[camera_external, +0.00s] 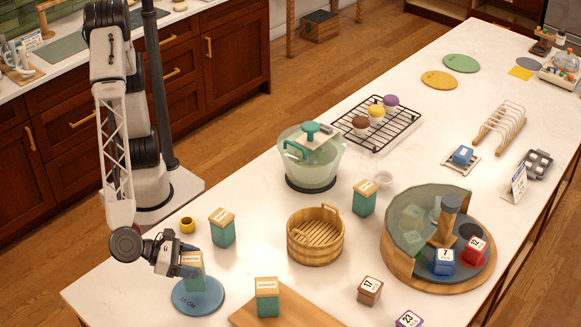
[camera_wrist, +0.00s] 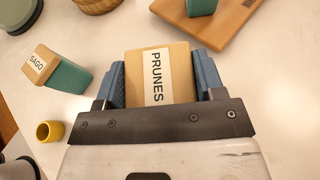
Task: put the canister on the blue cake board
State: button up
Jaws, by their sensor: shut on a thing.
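My gripper (camera_external: 181,266) is shut on a canister (camera_external: 195,284) with a teal body and a wooden lid. In the wrist view the canister (camera_wrist: 182,62) sits between the blue fingers, lid towards the camera, and its label reads PRUNES. In the external view it looks upright over the back part of the round blue cake board (camera_external: 199,303), which is marked 15 CM and lies near the counter's left end. I cannot tell whether its base touches the board. The board is hidden in the wrist view.
A similar SAGO canister (camera_wrist: 60,70) and a small yellow pot (camera_wrist: 50,131) stand close by. Another canister (camera_external: 267,297) stands on a wooden board (camera_external: 300,312) to the right. A wooden tub (camera_external: 315,251) stands beyond it.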

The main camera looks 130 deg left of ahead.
aim_at(204, 273)
jog(key=shift+f, duration=1.75)
jog(key=o, duration=1.1)
jog(key=shift+f, duration=0.15)
jog(key=shift+c, duration=0.2)
jog(key=shift+r, duration=0.2)
jog(key=v, duration=1.2)
jog(key=shift+a, duration=0.1)
